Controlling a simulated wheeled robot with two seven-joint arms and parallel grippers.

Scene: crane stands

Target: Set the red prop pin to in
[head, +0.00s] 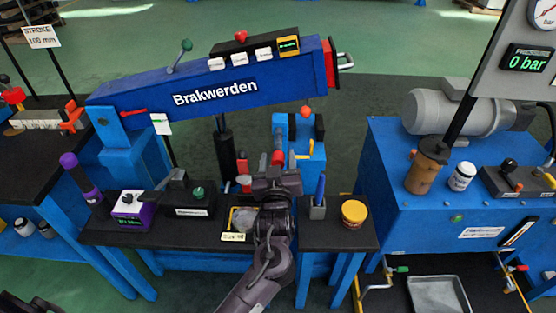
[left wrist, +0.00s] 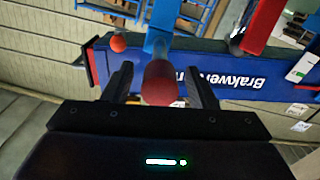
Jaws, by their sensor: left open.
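A red knob (head: 278,158), which looks like the end of the prop pin, sits low on the blue bracket below the crane boom. In the left wrist view the red rounded end (left wrist: 160,82) lies between the two dark fingers, with a blue bar behind it. My left gripper (head: 274,166) is open around it, with a visible gap to each finger (left wrist: 160,88). How deep the pin sits is hidden by the gripper. My right gripper is not in view.
The blue boom (head: 140,105) and black cylinder (head: 224,145) stand behind. An orange-red ball knob (head: 305,111) is just right. On the black bench are a purple box (head: 129,208), a pen holder (head: 317,208) and a yellow-lidded jar (head: 354,213). A pressure display (head: 527,61) reads 0 bar.

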